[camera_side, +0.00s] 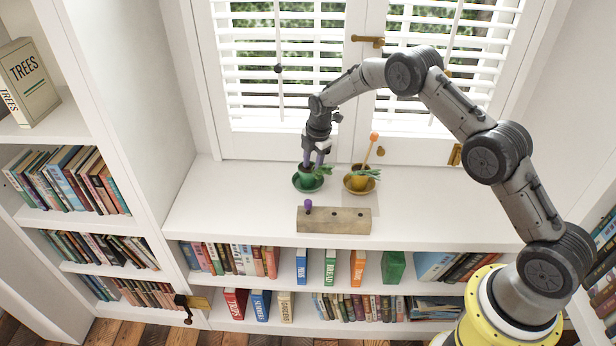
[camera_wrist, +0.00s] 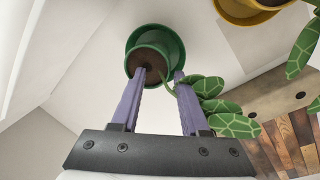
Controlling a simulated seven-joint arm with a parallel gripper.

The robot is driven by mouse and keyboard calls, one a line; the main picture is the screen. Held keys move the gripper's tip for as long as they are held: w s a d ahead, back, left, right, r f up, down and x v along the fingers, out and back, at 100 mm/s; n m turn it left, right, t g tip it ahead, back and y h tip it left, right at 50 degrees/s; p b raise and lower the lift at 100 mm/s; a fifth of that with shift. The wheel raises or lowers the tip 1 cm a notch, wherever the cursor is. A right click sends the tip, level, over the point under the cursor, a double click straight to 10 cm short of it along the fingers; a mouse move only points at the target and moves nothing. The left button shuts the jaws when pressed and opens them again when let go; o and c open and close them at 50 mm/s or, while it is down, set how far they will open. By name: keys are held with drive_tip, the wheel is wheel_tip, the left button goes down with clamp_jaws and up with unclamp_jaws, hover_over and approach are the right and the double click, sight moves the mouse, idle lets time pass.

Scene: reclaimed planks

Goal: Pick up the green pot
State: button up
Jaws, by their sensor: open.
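The green pot (camera_side: 306,180) stands on its green saucer on the white window shelf, and a leafy plant hangs out to its right. In the wrist view the pot (camera_wrist: 139,50) shows dark soil inside, with its saucer (camera_wrist: 178,48) behind it. My gripper (camera_side: 314,163) is at the pot from above, with its purple fingers apart. In the wrist view my gripper (camera_wrist: 164,75) has one fingertip over the soil inside the rim and the other just outside the right rim, beside the leaves (camera_wrist: 208,86). I cannot tell whether the fingers touch the pot wall.
A yellow pot (camera_side: 357,183) with a plant and an orange-tipped stick stands on a saucer just to the right. A wooden block (camera_side: 340,221) with a purple knob lies in front. The shelf (camera_side: 450,205) is clear farther right. Shuttered windows are behind.

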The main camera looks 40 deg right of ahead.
clamp_jaws()
drive_tip(key=shift+r, duration=0.1)
idle(1.3)
